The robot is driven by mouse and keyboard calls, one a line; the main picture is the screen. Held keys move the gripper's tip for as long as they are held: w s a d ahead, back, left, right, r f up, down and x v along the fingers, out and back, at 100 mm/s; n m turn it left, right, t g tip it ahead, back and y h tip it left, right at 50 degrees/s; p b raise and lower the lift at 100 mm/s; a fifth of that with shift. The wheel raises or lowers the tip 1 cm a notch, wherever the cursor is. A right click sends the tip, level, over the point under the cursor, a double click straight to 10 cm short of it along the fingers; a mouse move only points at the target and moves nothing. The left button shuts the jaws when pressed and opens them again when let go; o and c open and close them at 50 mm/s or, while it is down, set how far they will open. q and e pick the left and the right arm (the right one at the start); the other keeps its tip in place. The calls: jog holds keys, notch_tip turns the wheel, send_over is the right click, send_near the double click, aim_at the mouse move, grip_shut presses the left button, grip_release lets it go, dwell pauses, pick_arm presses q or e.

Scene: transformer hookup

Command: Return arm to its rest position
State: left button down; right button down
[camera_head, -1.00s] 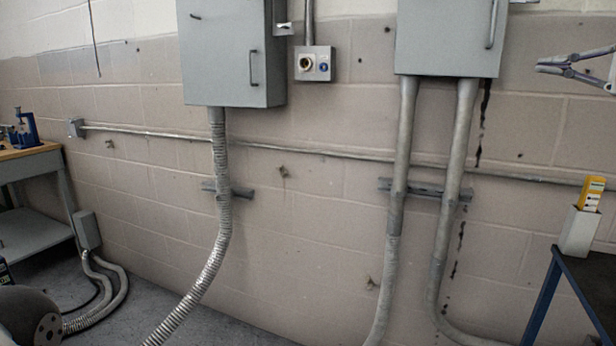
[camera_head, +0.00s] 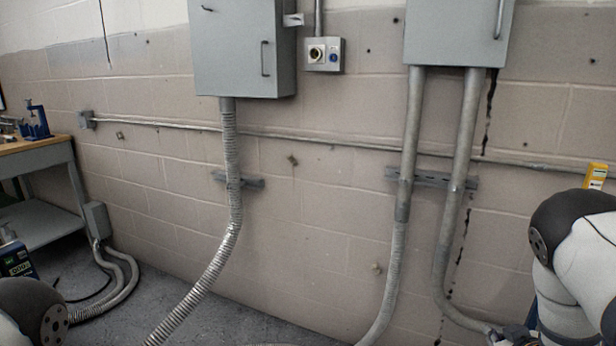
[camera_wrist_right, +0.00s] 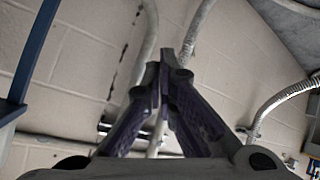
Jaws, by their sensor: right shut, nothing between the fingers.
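My right arm (camera_head: 575,265), white with a dark joint, is at the lower right in the head view. Its gripper (camera_head: 510,336) is partly visible low at the bottom edge, below the conduits. In the right wrist view the right gripper (camera_wrist_right: 168,62) is shut, its dark purple-grey fingers meeting at the tips with nothing between them. A rounded dark part of my left arm (camera_head: 30,312) shows at the lower left in the head view. The left gripper is out of view.
Two grey electrical cabinets (camera_head: 240,50) (camera_head: 455,35) hang on the block wall with conduits (camera_head: 410,150) running down. A control box (camera_head: 324,54) sits between them. A workbench (camera_head: 35,145) stands left. A yellow item (camera_head: 595,175) shows behind my right arm.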

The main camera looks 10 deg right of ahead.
jog(key=s+a+f+m+g+y, duration=0.1)
jog(key=s+a+f+g, duration=0.1)
jog(key=s+a+f, duration=0.3)
jog(key=s+a+f+g, duration=0.2)
jog(key=s+a+f, duration=0.2)
jog(key=s, duration=0.4)
jog(key=s+a+g+y, duration=0.1)
jog(key=s+a+g, duration=0.3)
jog(key=s, duration=0.9)
jog(key=s+a+g+y, duration=0.1)
jog(key=s+a+g, duration=0.3)
jog(key=s+a, duration=0.5)
jog(key=s, duration=0.5)
jog(key=shift+s+a+f+m+g, duration=0.15)
jog(key=shift+a+f+m+g, duration=0.15)
jog(key=shift+a+f+g, duration=0.1)
